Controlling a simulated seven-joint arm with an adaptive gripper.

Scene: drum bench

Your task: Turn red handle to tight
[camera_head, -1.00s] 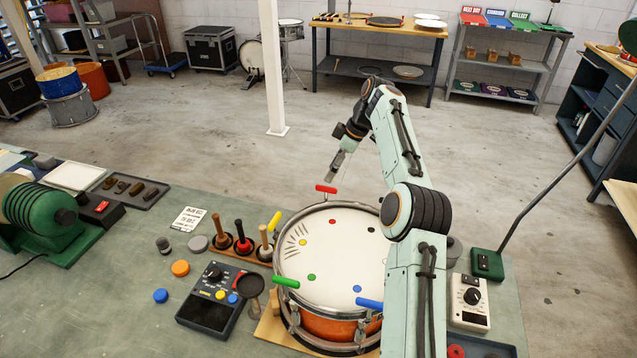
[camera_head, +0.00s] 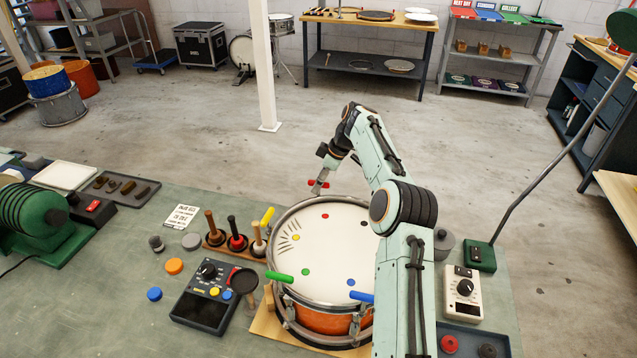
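The red handle (camera_head: 311,184) stands at the far edge of the drum (camera_head: 340,265), near a red dot on the white drumhead. My gripper (camera_head: 318,186) points down at the red handle and covers its middle; a red end shows on each side. The fingers are too small to tell whether they are open or shut on it. A green handle (camera_head: 279,276) is at the drum's near left, a blue handle (camera_head: 361,296) at its near right, partly behind my arm, and a yellow handle (camera_head: 268,216) at its far left.
Mallets in a wooden rack (camera_head: 234,243) stand close left of the drum. A dark control box (camera_head: 205,297) is at the near left, a white dial meter (camera_head: 463,290) at the right. A grey lamp stem (camera_head: 545,160) rises at the right.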

